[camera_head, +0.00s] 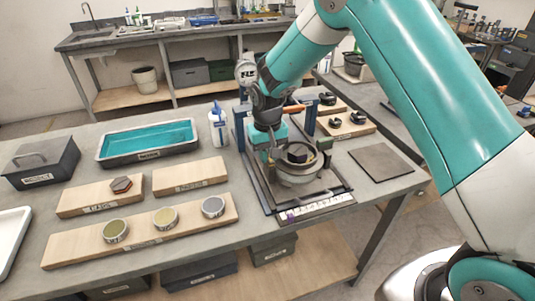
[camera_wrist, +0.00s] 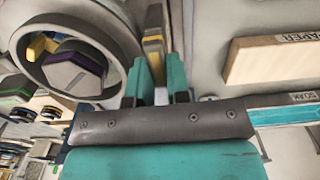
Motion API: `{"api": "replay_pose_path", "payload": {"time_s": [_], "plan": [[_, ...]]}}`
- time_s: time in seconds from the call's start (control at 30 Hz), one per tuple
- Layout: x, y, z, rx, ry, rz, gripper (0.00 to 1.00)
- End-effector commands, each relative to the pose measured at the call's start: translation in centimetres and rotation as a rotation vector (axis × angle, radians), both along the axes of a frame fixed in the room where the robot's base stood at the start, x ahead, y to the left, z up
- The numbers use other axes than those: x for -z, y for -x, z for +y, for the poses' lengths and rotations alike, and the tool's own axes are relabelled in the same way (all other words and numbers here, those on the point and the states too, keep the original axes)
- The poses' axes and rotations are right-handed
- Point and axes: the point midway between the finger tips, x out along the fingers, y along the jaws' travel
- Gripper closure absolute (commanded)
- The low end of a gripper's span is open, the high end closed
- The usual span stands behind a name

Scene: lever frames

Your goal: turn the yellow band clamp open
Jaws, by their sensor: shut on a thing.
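The yellow band clamp (camera_wrist: 153,42) shows in the wrist view as a narrow yellow and grey strip running up from between my fingertips. My gripper (camera_wrist: 160,72) has its two teal fingers close on either side of the strip, shut on it. Beside it at the left is a round grey ring (camera_wrist: 112,22) with a dark, purple-edged hexagonal piece (camera_wrist: 75,68) inside. In the head view my gripper (camera_head: 272,146) reaches down at the left of the round grey housing (camera_head: 300,178) on the framed fixture. The clamp is hidden there by my arm and gripper.
Blue posts (camera_head: 239,130) and an orange-handled bar (camera_head: 293,109) stand close around my wrist. A white and blue bottle (camera_head: 218,128) and a teal-filled tray (camera_head: 148,143) are left. Wooden boards (camera_head: 190,176) lie in front left. A dark flat plate (camera_head: 381,162) lies right.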

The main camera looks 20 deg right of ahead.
Motion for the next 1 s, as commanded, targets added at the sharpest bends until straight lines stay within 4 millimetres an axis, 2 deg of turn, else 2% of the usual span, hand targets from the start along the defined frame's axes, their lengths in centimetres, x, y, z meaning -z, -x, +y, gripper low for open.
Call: {"api": "replay_pose_path", "payload": {"time_s": [0.6, 0.63, 0.7, 0.73, 1.0], "plan": [[-0.14, -0.07, -0.10, 0.045, 0.001, -0.002, 1.00], [-0.14, -0.07, -0.11, 0.045, 0.001, -0.002, 0.78], [-0.12, -0.07, -0.10, 0.044, 0.001, -0.002, 0.62], [-0.11, -0.06, -0.09, 0.044, 0.001, -0.002, 0.57], [-0.29, -0.04, -0.08, 0.042, 0.001, -0.001, 0.57]]}}
